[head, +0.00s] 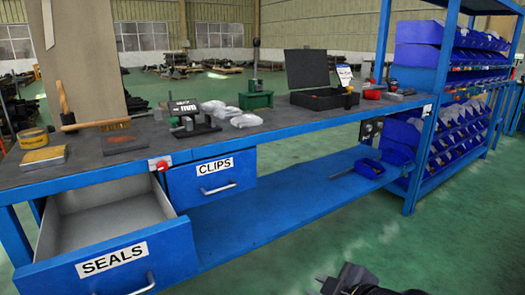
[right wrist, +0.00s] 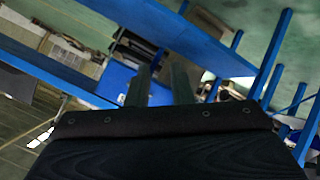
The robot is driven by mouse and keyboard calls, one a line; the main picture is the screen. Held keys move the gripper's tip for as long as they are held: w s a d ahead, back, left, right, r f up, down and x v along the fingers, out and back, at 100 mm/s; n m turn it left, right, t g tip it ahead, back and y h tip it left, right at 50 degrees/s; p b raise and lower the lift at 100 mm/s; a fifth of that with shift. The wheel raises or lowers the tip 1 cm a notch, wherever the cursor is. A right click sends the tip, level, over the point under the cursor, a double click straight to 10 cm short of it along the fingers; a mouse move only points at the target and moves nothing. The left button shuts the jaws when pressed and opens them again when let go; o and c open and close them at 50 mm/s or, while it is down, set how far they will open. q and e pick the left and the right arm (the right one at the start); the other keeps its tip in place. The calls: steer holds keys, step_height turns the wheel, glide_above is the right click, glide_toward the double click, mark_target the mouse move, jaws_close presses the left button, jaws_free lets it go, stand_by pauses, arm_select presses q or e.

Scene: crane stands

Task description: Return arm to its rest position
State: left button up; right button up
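My right gripper (head: 335,281) is at the bottom edge of the head view, over the green floor in front of the bench. It is clear of the bench and its drawers. In the right wrist view its two fingers (right wrist: 160,82) stand apart with nothing between them, so it is open and empty. Most of my right arm is cut off by the frame. My left gripper and left arm are not in the head view.
The SEALS drawer (head: 113,262) is pulled out at the left; the CLIPS drawer (head: 211,178) looks shut. Tools and bags lie on the bench top (head: 272,122). A blue rack (head: 428,130) with bins stands at the right. Green floor (head: 400,250) is free in front.

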steer(key=s+d+f+m+g+h, duration=0.1)
steer(key=s+d+f+m+g, duration=0.15)
steer(key=s+d+m, duration=0.4)
steer(key=s+d+f+m+g, duration=0.2)
steer(key=s+d+f+m, duration=0.15)
steer(key=s+m, duration=0.55)
step_height(320, 180, up, 33)
steer(key=s+n+p, duration=0.1)
steer(key=p, duration=3.2)
steer(key=shift+s+a, duration=0.2)
